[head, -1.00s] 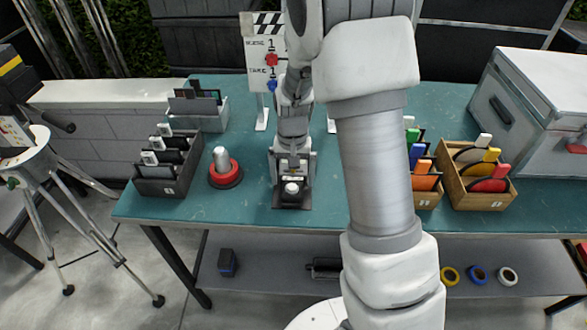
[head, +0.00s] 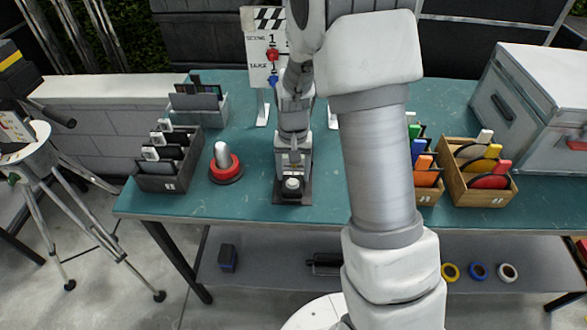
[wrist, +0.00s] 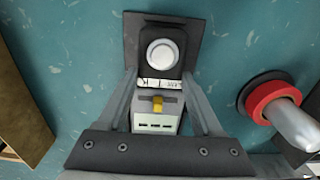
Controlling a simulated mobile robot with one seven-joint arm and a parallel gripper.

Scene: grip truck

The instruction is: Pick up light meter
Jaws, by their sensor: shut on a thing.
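The light meter (wrist: 158,60) has a black head with a round white dome, a dial strip and a grey lower body with a yellow slider. In the wrist view it lies between the two fingers of my gripper (wrist: 158,95), which are shut on its sides. A dark flat pad (wrist: 134,36) shows behind its head. In the head view the meter's white dome (head: 292,184) shows below my gripper (head: 293,165), near the table's front edge. The arm hides part of the meter there. I cannot tell whether it is clear of the pad.
A red-ringed stand with a silver knob (head: 224,165) is just left of my gripper. A dark slotted box (head: 168,180) stands farther left, and a wooden box of coloured discs (head: 478,190) at right. A clapperboard (head: 264,60) stands behind on the teal table (head: 245,205).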

